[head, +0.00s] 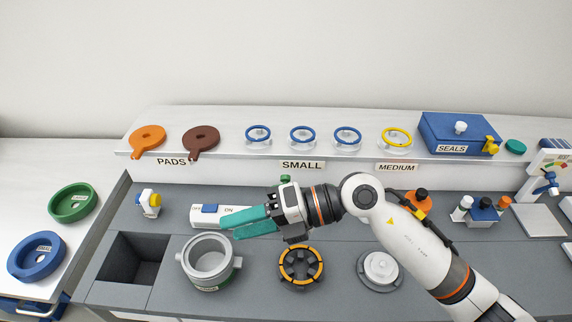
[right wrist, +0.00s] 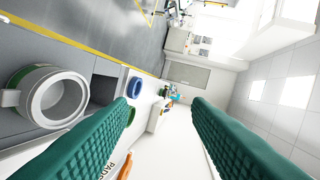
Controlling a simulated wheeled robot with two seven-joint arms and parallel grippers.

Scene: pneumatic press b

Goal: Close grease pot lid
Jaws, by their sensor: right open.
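A light grey round pot (head: 186,262) with side handles stands on the dark grey bench, left of centre; I take it for the grease pot. Its top is open and the hollow inside shows. It also shows in the right wrist view (right wrist: 26,98) at the left. A pale round disc with a knob (head: 380,268) sits to the right on a grey base; I cannot tell whether it is the lid. My right gripper (head: 230,229) has green ribbed fingers, open and empty, above and just behind the pot, pointing left. My left gripper is not in view.
A square dark recess (head: 130,262) lies left of the pot. An orange-and-black round fixture (head: 301,267) is to its right. A white ON/OFF switch panel (head: 209,209) lies behind the fingers. A back shelf (head: 225,147) carries pads, rings and a blue seals box (head: 455,134).

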